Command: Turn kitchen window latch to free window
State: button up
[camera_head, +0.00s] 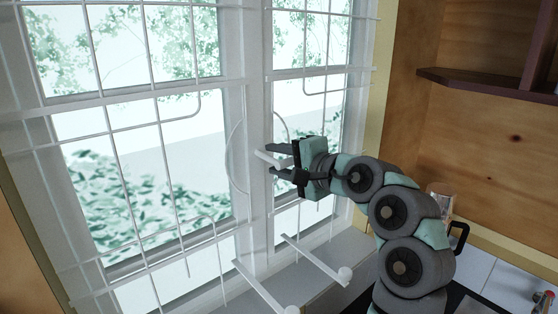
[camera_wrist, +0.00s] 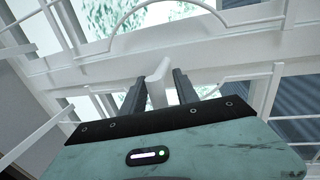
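The window latch (camera_head: 271,159) is a white handle on the central upright of the white-framed window (camera_head: 258,120). It sticks out from the frame toward my gripper (camera_head: 275,161). In the wrist view the latch handle (camera_wrist: 158,88) stands between the two dark fingers of my gripper (camera_wrist: 159,78). Gaps show on both sides of the handle, so the fingers are open around it and not clamped. The base of the latch is partly hidden behind the fingers in the head view.
White bars (camera_head: 165,120) cross the window panes, with curved pieces beside the central upright. White rods with a round knob (camera_head: 344,275) stick out near the sill below my arm. A wooden cabinet (camera_head: 490,140) stands at the right, with a dark mug (camera_head: 459,236) below it.

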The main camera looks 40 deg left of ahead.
jog(key=b+v, duration=0.1)
jog(key=v, duration=0.9)
jog(key=shift+d, duration=0.4)
jog(key=shift+s, duration=0.1)
